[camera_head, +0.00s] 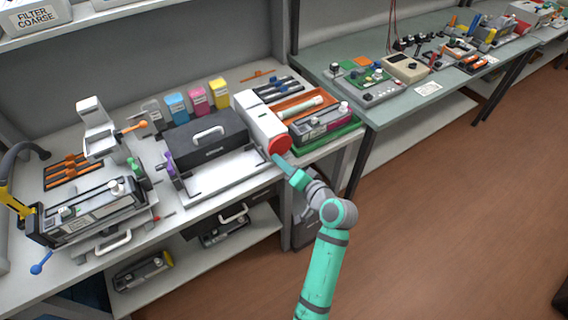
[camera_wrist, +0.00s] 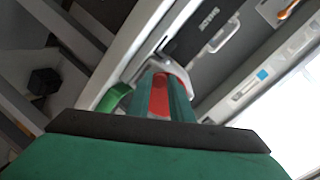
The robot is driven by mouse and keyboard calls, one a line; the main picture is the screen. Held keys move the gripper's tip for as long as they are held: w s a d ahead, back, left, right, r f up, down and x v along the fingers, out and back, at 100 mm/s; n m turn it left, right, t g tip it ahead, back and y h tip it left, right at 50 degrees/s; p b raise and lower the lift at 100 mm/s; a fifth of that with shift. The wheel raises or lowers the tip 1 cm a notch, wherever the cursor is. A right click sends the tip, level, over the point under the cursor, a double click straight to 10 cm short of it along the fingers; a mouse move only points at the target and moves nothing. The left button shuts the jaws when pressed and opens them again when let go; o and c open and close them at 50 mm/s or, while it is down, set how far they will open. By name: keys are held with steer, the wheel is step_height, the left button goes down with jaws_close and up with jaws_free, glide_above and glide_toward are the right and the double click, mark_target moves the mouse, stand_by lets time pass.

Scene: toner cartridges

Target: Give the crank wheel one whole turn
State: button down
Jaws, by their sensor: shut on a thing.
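The red crank wheel (camera_head: 279,145) is on the front end of a long white housing (camera_head: 260,121) at the bench's front edge. My gripper (camera_head: 286,163) reaches up to the wheel from the lower right. In the wrist view, the green fingers of my gripper (camera_wrist: 166,80) are closed on either side of a red part (camera_wrist: 160,98), which I take as part of the crank wheel. The fingers cover much of that part, and the wheel's handle cannot be made out. The wheel's turn angle cannot be told.
A dark box with a white handle (camera_head: 208,142) stands left of the housing. A green tray (camera_head: 328,138) with a cartridge lies to its right. Coloured toner bottles (camera_head: 198,99) stand behind. The floor (camera_head: 450,200) to the right is clear.

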steer(key=shift+s+a+r+m+g+y, duration=0.15)
steer(key=shift+r+m+y, duration=0.15)
steer(key=shift+m, duration=0.55)
steer(key=shift+w+r+m+g+y, duration=0.1)
steer(key=shift+r+m+y, duration=0.15)
steer(key=shift+m, duration=0.65)
steer(key=shift+s+a+r+m+g+y, duration=0.1)
steer(key=shift+r+m+g+y, duration=0.2)
steer(key=shift+m, duration=0.55)
steer(key=c, duration=1.6)
jaws_free()
steer(key=shift+d, duration=0.1)
steer(key=shift+s+d, duration=0.1)
steer(key=shift+s, duration=0.05)
steer(key=v, duration=1)
steer(key=shift+s+f, duration=0.1)
steer(key=shift+s, duration=0.1)
